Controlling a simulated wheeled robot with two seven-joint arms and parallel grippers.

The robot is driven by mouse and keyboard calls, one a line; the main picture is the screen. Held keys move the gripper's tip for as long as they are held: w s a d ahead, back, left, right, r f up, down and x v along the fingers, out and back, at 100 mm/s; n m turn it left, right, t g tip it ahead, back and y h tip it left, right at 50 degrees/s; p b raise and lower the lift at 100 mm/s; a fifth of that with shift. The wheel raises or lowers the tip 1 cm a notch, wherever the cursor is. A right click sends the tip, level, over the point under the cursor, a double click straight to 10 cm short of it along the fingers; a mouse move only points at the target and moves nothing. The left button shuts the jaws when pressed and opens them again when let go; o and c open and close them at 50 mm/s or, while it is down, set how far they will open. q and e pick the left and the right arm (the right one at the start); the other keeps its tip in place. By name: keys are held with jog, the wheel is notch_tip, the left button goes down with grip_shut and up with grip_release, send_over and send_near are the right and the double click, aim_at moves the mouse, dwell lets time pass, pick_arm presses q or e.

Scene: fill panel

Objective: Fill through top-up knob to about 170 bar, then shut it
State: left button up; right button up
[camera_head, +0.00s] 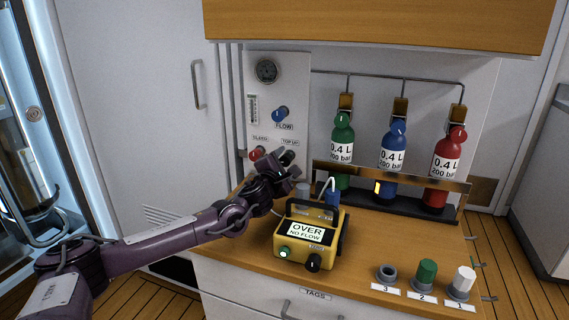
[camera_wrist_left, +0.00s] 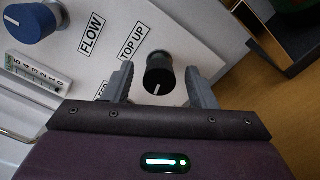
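The black top-up knob (camera_head: 287,157) is low on the white panel (camera_head: 293,85), under its TOP UP label. In the left wrist view the knob (camera_wrist_left: 159,73) has a white mark and sits between the two fingers, with a gap on each side. My left gripper (camera_head: 284,171) is open, close in front of the knob; it also shows in the left wrist view (camera_wrist_left: 161,88). The round dark gauge (camera_head: 266,71) is at the panel's top; its reading is too small to tell. My right gripper is not in view.
A red knob (camera_head: 256,153) is just left of the top-up knob; the blue flow knob (camera_head: 280,113) is above. Green (camera_head: 342,135), blue (camera_head: 391,145) and red (camera_head: 448,153) bottles stand right. A yellow meter (camera_head: 311,242) reading "OVER NO FLOW" stands on the wooden counter (camera_head: 367,248) near my arm.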

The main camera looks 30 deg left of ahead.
pick_arm(q)
jog(key=shift+s+d+f, duration=0.1)
jog(key=shift+s, duration=0.45)
jog(key=v, duration=0.6)
jog(key=shift+s+d+b, duration=0.15)
jog(key=shift+s+b, duration=0.15)
jog(key=shift+s, duration=0.05)
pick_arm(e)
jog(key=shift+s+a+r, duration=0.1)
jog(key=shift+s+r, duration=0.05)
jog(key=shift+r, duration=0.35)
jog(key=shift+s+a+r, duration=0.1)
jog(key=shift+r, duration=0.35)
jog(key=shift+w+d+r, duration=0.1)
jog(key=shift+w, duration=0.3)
